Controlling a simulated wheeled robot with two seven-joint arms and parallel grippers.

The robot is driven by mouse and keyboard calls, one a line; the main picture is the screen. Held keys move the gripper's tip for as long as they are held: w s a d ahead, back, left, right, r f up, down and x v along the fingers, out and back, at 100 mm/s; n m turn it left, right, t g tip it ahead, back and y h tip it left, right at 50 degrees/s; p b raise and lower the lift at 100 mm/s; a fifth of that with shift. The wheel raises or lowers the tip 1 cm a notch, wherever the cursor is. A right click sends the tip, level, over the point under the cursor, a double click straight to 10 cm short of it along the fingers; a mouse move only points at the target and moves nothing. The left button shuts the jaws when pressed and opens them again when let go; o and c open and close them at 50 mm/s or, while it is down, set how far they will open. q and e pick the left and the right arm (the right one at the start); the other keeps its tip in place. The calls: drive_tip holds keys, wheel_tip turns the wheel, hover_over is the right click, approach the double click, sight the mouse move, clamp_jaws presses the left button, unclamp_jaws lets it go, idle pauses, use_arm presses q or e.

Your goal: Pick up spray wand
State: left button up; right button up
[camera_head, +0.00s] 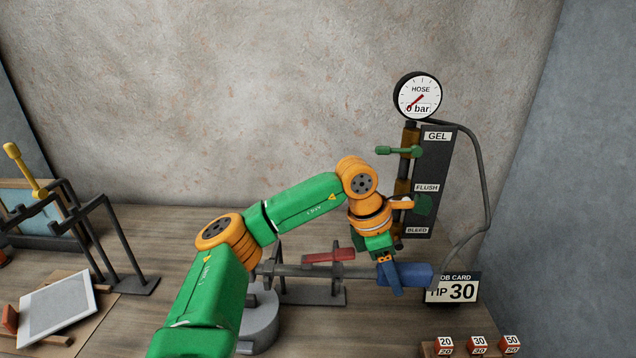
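The spray wand (310,270) lies level on a dark stand, with a grey rod, a red lever (329,257) above it and a blue grip (418,273) at its right end. My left gripper (390,281) comes down over the wand near the left part of the blue grip. A blue finger shows in front of the grip; the other finger is hidden. I cannot tell whether the fingers touch or close on it. My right gripper is not in view.
Behind stands a hose panel (436,165) with valve levers and a gauge (417,96); a grey hose (487,190) runs down to the grip. A job card (462,290) reads 30. Numbered tip blocks (479,345) sit front right. A tablet (57,306) and dark frames stand left.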

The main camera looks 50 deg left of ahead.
use_arm(q)
drive_tip(key=shift+s+r, duration=0.1)
clamp_jaws()
